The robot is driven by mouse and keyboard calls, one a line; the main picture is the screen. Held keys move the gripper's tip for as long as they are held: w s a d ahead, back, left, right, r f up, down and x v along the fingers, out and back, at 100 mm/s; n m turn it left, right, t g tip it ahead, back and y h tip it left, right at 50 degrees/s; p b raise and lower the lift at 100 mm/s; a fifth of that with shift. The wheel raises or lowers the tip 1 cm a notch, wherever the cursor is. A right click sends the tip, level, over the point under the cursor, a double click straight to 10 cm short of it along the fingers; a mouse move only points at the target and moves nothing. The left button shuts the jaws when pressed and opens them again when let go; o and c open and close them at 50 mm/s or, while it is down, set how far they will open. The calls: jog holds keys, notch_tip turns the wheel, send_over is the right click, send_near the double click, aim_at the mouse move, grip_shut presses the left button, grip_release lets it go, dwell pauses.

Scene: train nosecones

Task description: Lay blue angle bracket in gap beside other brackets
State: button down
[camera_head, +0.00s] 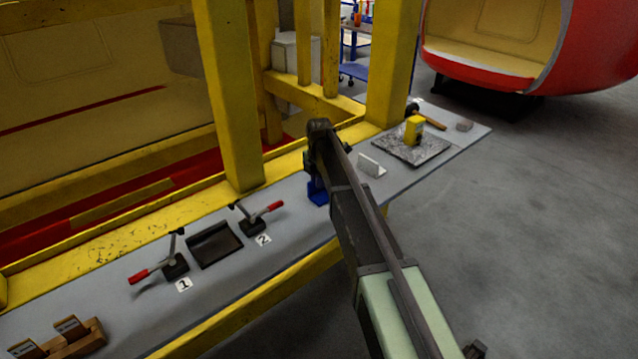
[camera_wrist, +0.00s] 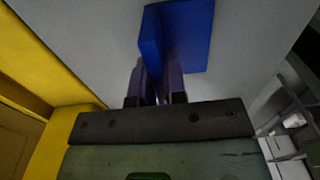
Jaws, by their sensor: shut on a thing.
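The blue angle bracket (camera_head: 318,197) is low at the grey bench top, below my gripper (camera_head: 317,178), in the head view. In the wrist view, my gripper (camera_wrist: 156,80) is shut on one flange of the blue bracket (camera_wrist: 188,35); the other flange spreads to the right. Whether it touches the bench cannot be told. A white angle bracket (camera_head: 371,165) stands on the bench just right of my gripper.
A dark tray (camera_head: 215,245) lies between red-handled clamps marked 1 (camera_head: 172,266) and 2 (camera_head: 254,220). A yellow block (camera_head: 414,130) stands on a speckled plate (camera_head: 412,149), near a hammer (camera_head: 430,117). Yellow posts (camera_head: 228,90) rise behind the bench.

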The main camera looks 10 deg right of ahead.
jog(key=shift+f, duration=0.25)
jog(key=c, duration=1.2)
grip_release()
jog(key=shift+r, duration=0.1)
jog(key=shift+o, duration=0.2)
notch_tip(320, 180, up, 13)
jog(key=p, duration=1.3)
jog(key=s+d+m, duration=0.2)
jog(key=s+m, duration=2.2)
jog(key=s, duration=1.1)
jog(key=shift+f+b, duration=0.3)
jog(key=shift+b, duration=0.05)
